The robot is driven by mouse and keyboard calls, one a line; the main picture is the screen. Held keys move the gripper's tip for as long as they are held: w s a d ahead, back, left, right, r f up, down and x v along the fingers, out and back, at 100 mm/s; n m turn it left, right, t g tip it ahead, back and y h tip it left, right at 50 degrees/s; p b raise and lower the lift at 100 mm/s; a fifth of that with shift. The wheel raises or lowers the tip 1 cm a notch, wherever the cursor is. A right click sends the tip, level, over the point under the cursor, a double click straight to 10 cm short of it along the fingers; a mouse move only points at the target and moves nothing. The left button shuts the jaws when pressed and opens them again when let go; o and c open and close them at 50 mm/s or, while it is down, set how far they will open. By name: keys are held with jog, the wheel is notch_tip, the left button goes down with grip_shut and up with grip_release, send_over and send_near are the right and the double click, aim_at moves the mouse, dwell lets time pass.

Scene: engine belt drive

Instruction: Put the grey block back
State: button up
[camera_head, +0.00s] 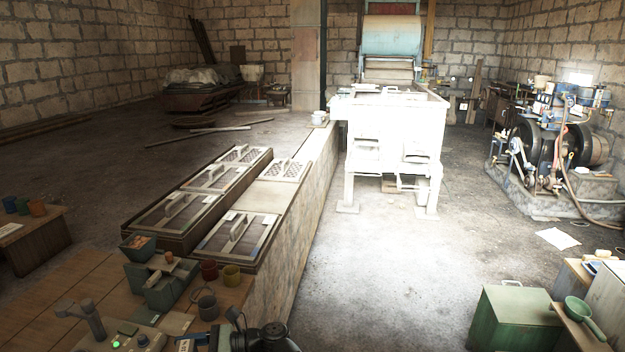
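I cannot single out a grey block with certainty. A grey-green blocky stand (163,283) sits on the wooden bench at the lower left, with a small pale piece (169,257) on top. A flat grey-green plate (175,323) lies in front of it. A dark jointed part at the bottom edge looks like my gripper (262,336). It is cut off by the frame, right of the bench items. Its fingers cannot be made out, nor whether it holds anything.
Lidded trays (235,238) line the low wall behind. A green box (513,318) stands at the lower right. The floor between is mostly clear.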

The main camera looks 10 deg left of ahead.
jog(key=w+d+f+m+t, duration=0.1)
jog(key=w+d+m+t, duration=0.15)
jog(key=w+d, duration=0.45)
jog(key=w+d+f+m+t+y, duration=0.1)
jog(key=w+d+m+t, duration=0.2)
jog(key=d, duration=0.8)
jog(key=w+d+f+m+t, duration=0.1)
jog(key=w+d+t, duration=0.4)
jog(key=d, duration=0.4)
jog(key=w+d+f+m+t+h, duration=0.1)
jog(key=w+d+m+t, duration=0.1)
jog(key=d, duration=1.1)
jog(key=w+d+f+m+t+h, duration=0.1)
jog(key=w+d+m+t+h, duration=0.1)
jog(key=d, duration=1.2)
jog(key=shift+w+m+t, duration=0.45)
jog(key=shift+w+t, duration=0.45)
jog(key=shift+t, duration=0.35)
jog(key=shift+d, duration=0.15)
